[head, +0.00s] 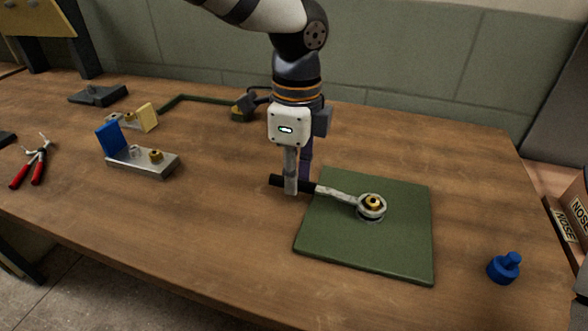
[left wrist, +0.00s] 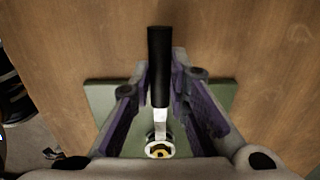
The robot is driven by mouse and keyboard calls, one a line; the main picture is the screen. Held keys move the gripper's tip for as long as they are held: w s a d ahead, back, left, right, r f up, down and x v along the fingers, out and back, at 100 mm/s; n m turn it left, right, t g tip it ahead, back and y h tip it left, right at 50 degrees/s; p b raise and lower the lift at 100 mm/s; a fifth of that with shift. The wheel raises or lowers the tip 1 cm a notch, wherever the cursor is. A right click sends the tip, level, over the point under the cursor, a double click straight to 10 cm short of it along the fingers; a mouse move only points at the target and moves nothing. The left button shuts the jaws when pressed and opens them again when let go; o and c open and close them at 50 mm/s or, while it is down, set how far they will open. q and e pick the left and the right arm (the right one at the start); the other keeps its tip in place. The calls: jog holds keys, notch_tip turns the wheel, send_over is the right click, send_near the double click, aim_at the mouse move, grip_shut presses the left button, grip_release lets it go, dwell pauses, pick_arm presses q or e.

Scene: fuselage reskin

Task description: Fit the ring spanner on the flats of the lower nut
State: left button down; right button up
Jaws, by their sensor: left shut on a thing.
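My left gripper (head: 291,188) is shut on the black handle of the ring spanner (head: 338,194), at the left edge of the green mat (head: 330,246). The handle (left wrist: 159,68) also shows between the finger pads in the left wrist view. The spanner's silver shank runs right to its ring end above the mat. A brass nut (head: 373,202) shows inside the ring, and in the left wrist view too (left wrist: 160,153). A grey round edge shows just below the ring. I cannot tell how deep the ring sits or whether it grips the flats; a lower nut is not clearly visible. My right gripper is not in view.
A blue knobbed piece (head: 504,268) stands right of the mat. A metal block (head: 145,162) with a blue plate and brass fitting, and red-handled pliers (head: 37,167), lie at left. A dark green bar (head: 196,99) lies behind. The table front is clear.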

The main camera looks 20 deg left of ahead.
pick_arm(q)
jog(key=shift+f, duration=0.55)
jog(key=shift+s+d+n, duration=0.2)
jog(key=shift+s+n, duration=1.4)
jog(key=shift+s, duration=0.2)
jog(key=shift+s+d+n, duration=0.35)
jog(key=shift+s+n, duration=0.35)
jog(key=shift+s, duration=0.05)
jog(key=shift+s+d+n, duration=0.3)
jog(key=shift+s+n, duration=0.4)
jog(key=shift+s+d+n, duration=1.05)
jog(key=shift+s+n, duration=0.3)
jog(key=shift+n, duration=0.15)
jog(key=shift+w+a, duration=0.1)
jog(key=shift+w, duration=0.05)
jog(key=shift+w+a+m, duration=0.35)
jog(key=shift+a+m, duration=0.05)
jog(key=shift+m, duration=0.2)
